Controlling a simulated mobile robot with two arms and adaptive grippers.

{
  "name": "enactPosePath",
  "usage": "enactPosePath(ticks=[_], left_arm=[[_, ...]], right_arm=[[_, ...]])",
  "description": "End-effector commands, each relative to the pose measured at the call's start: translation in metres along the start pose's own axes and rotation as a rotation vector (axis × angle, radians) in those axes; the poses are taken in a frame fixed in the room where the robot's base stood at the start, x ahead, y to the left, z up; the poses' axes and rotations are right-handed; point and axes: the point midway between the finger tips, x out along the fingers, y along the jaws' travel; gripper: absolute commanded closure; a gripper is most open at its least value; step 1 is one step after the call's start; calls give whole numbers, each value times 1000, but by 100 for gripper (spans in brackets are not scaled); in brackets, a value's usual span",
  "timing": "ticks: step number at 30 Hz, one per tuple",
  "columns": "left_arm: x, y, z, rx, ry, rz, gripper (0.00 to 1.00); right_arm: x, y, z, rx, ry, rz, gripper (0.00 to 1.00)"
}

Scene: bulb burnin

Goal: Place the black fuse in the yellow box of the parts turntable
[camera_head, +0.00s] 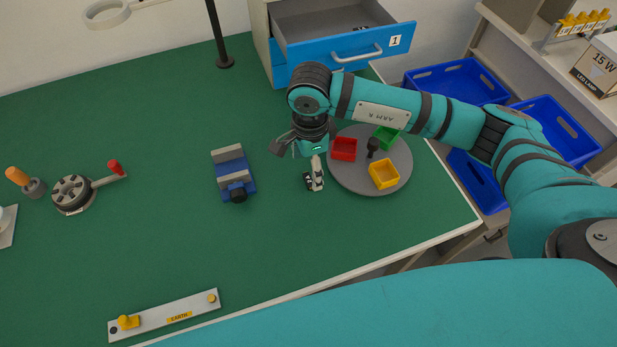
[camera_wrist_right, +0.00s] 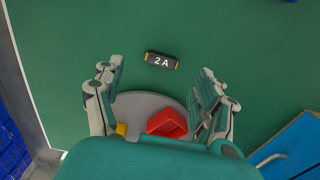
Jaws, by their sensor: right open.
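The black fuse (camera_wrist_right: 162,60), marked 2 A with yellowish ends, lies on the green bench top just off the turntable's edge in the right wrist view. In the head view my right gripper's finger seems to cover much of it. My right gripper (camera_head: 298,167) points down beside the turntable, open and empty, its fingers apart on either side of the fuse's line. The grey round parts turntable (camera_head: 353,184) carries the yellow box (camera_head: 384,181), which looks empty. A corner of the yellow box shows in the right wrist view (camera_wrist_right: 121,129). My left gripper is out of view.
The turntable also holds a red box (camera_head: 344,155), a green box (camera_head: 388,139) and a dark upright knob (camera_head: 372,147). A blue vise (camera_head: 234,180) stands left of my right gripper. An open drawer (camera_head: 345,45) is behind. Bare bench top lies in front.

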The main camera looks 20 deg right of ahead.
Motion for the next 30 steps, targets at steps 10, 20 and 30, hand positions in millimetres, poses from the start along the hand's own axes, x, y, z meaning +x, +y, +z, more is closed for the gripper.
enactPosePath(ticks=[10, 20, 30], left_arm=[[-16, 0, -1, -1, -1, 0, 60], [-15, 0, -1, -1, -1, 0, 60], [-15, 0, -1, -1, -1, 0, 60]], right_arm=[[45, -2, -2, 1, 0, 3, 27], [48, -2, -2, 0, 1, 1, 35], [48, -2, -2, 1, 1, 1, 74]])
